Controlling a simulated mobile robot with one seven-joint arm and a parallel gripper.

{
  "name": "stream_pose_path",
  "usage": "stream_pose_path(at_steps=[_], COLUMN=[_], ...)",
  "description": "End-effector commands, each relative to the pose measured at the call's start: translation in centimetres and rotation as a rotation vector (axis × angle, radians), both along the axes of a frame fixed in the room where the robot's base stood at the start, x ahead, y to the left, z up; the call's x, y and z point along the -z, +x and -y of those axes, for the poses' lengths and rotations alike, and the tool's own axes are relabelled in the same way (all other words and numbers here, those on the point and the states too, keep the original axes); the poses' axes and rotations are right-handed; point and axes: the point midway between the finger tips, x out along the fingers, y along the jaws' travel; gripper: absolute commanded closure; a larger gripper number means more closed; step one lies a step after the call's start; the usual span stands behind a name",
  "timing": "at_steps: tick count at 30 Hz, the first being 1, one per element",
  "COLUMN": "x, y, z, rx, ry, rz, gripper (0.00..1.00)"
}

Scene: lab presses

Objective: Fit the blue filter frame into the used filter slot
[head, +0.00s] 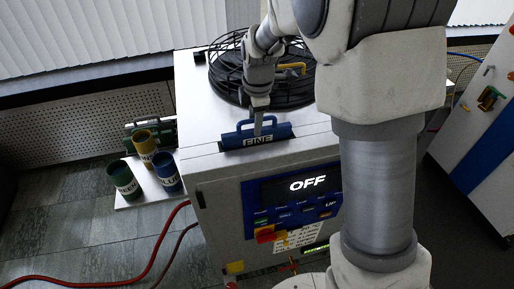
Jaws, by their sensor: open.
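The blue filter frame (282,132), with a blue handle on top and a label reading FINE, stands upright at the front left of the white machine's top. Its lower part is hidden, so I cannot tell how deep it sits in a slot there. My gripper (258,122) points down at the frame's handle from above, with its fingertips at the handle. It is open; whether it touches the handle is too small to tell. No empty slot shows clearly.
A black cable coil or round grille (228,72) and a yellow handle (293,67) are behind my gripper. Green (122,181), yellow (144,146) and blue (167,173) cups stand left on a low shelf with a green frame (152,129). A red hose (150,262) crosses the floor.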

Motion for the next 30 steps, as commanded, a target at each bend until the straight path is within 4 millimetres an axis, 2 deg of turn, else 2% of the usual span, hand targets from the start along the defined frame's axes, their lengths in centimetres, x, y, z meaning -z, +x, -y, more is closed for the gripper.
stream_pose_path(at_steps=[4, 12, 13, 30], x=[-0.01, -0.04, -0.04, -0.08], y=[0.0, 0.0, 0.0, 0.01], z=[-0.01, -0.01, -0.01, -0.01], rx=[0.0, 0.0, 0.0, 0.0], ry=[0.0, 0.0, 0.0, 0.0], rz=[0.0, 0.0, 0.0, 0.001], gripper=[0.48, 0.96, 1.0, 1.0])
